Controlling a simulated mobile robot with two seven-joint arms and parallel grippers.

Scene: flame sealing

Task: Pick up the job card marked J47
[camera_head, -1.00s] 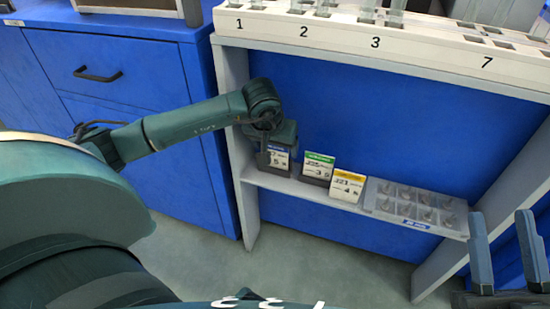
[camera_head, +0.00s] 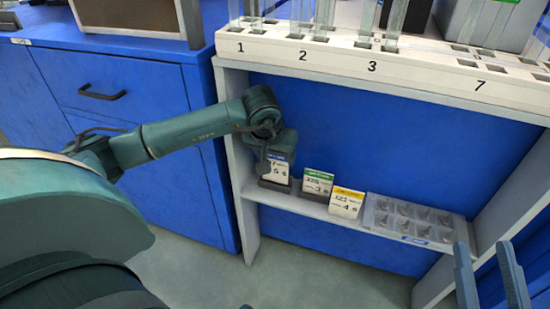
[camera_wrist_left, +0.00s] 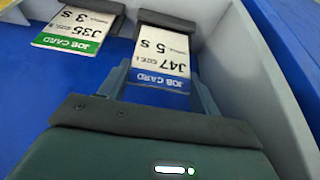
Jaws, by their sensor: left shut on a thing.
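The J47 job card (camera_head: 279,170), white with a blue header, stands at the left end of the low shelf. In the left wrist view the J47 card (camera_wrist_left: 160,55) appears upside down, its header end between my left fingers. My left gripper (camera_head: 279,154) is shut on the card's upper part from above. The card's lower end is at a dark holder (camera_head: 273,186); I cannot tell whether it is still seated. My right gripper (camera_head: 488,272) is open and empty at the lower right.
The green-headed J35 card (camera_head: 318,183) and a yellow-headed card (camera_head: 346,202) stand to the right, then a clear tray (camera_head: 385,228) of small parts. A numbered white rack (camera_head: 400,58) is above. The shelf's left side panel (camera_head: 240,165) is close to my left gripper.

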